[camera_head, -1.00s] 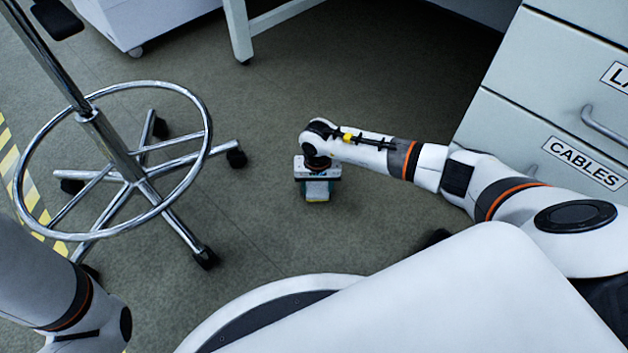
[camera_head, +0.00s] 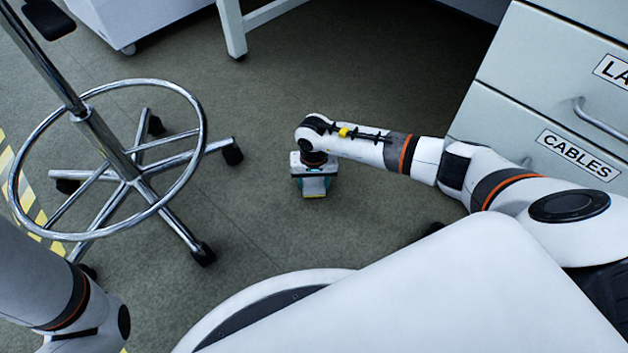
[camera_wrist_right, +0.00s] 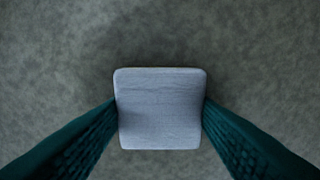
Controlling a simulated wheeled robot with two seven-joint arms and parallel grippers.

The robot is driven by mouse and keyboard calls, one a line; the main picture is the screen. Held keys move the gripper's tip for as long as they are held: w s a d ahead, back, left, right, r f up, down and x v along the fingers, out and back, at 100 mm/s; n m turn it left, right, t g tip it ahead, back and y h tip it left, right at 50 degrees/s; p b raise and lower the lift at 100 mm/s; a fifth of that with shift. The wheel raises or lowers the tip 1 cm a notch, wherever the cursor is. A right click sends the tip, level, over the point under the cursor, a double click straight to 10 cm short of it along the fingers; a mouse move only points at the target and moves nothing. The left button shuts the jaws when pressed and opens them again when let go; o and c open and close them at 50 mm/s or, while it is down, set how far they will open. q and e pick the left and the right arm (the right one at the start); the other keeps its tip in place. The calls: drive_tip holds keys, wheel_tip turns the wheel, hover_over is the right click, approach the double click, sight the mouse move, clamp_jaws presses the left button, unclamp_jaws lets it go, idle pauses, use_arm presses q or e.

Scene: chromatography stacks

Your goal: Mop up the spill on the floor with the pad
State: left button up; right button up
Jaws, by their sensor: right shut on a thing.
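The pad (camera_wrist_right: 160,108) is a light grey, rounded square in the right wrist view, held between the two dark green fingers of my right gripper (camera_wrist_right: 160,115). In the head view the right gripper (camera_head: 314,186) points down at the floor, and a small part of the pad (camera_head: 314,187) with a yellowish lower edge shows at its tip. I cannot tell whether the pad touches the floor. No clear spill shows on the floor (camera_head: 330,240); the wrist view has only faint darker mottling. My left arm shows at the lower left, but its gripper is out of view.
A chrome stool base (camera_head: 128,185) with a foot ring and casters stands at the left. A drawer cabinet (camera_head: 545,110) labelled CABLES is at the right. A white table leg (camera_head: 232,30) stands at the back. Grey floor is open around the right gripper.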

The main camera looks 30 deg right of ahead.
sight(314, 184)
drive_tip(key=shift+r+p, duration=2.6)
drive_tip(key=shift+r, duration=0.9)
